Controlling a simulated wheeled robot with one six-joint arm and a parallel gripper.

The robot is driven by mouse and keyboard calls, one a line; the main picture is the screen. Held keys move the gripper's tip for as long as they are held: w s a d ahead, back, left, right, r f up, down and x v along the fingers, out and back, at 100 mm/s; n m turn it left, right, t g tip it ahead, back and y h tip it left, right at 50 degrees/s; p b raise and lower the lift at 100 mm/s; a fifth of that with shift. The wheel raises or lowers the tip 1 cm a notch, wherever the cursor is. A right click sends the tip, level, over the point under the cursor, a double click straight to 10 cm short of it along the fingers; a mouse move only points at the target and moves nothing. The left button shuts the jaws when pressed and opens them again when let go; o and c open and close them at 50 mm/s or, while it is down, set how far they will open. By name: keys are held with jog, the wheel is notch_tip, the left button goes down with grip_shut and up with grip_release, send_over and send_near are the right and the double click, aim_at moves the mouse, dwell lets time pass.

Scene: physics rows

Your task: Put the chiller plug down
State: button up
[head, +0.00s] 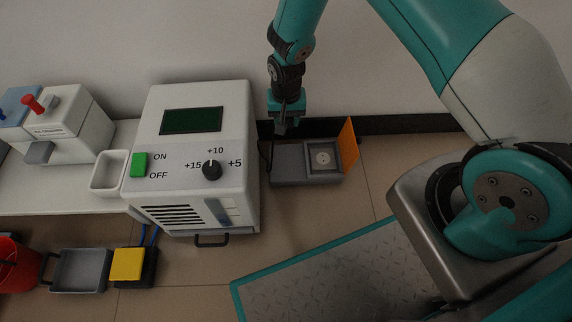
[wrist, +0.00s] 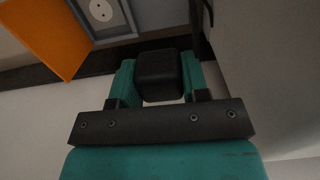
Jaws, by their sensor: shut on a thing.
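The chiller plug is a black rounded block (wrist: 159,76) between the teal fingers in the wrist view. My gripper (wrist: 158,80) is shut on it. In the head view my gripper (head: 285,122) points down above the back left part of a grey floor box (head: 292,170). The plug is hard to make out there. A round pale socket (head: 323,158) sits in the box's right part, and it also shows in the wrist view (wrist: 101,10). An orange flap (head: 349,143) stands open at the box's right side. The plug is apart from the socket.
The white chiller (head: 195,155) with a green switch and a dial stands left of the box. A white tray (head: 108,173), grey bin (head: 79,271), yellow-topped block (head: 128,264) and red bucket (head: 17,265) are further left. Tiled floor is clear in front of the box.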

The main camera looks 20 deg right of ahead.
aim_at(286, 162)
notch_tip(286, 162, down, 19)
jog(key=b, duration=1)
jog(key=shift+f, duration=0.15)
jog(key=shift+f, duration=0.4)
jog(key=o, duration=1.2)
